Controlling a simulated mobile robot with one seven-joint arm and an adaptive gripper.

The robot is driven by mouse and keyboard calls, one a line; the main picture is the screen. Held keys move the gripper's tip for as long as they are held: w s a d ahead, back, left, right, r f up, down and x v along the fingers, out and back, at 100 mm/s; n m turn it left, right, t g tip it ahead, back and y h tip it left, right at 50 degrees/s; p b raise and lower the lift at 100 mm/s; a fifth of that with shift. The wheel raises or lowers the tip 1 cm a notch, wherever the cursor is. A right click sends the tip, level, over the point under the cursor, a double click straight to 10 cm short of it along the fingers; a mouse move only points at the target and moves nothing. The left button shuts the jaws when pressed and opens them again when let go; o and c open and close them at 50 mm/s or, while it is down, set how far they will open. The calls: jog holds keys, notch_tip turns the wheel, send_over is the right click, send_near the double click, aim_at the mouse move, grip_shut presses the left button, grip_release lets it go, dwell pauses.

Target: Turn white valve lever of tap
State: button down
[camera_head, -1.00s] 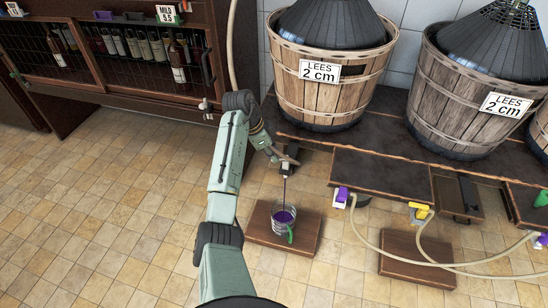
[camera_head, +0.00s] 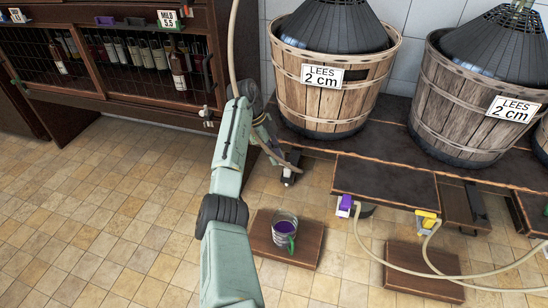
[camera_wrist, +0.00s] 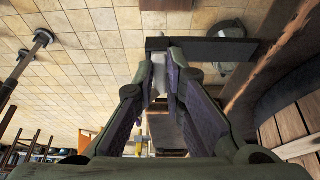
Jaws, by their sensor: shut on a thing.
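The tap (camera_head: 291,179) is a small dark fitting below the shelf edge, under the left basket. My gripper (camera_head: 280,160) reaches it from the left. In the wrist view, the white valve lever (camera_wrist: 158,70) stands between the fingers of my gripper (camera_wrist: 166,75), which are shut on it beside the dark tap body (camera_wrist: 205,48). The head view does not show the lever clearly. A metal mug (camera_head: 284,228) with purple liquid and a green part stands on a wooden board (camera_head: 306,248) below the tap. No stream shows between tap and mug.
Wooden baskets (camera_head: 325,105) with black-topped demijohns stand on the dark shelf (camera_head: 388,178). To the right, purple (camera_head: 344,205) and yellow (camera_head: 426,219) fittings carry pale hoses. A bottle cabinet (camera_head: 100,90) stands at the back left. The tiled floor at left is clear.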

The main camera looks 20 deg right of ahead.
jog(key=c, duration=1.6)
grip_release()
jog(key=shift+c, duration=0.2)
jog(key=v, duration=1.2)
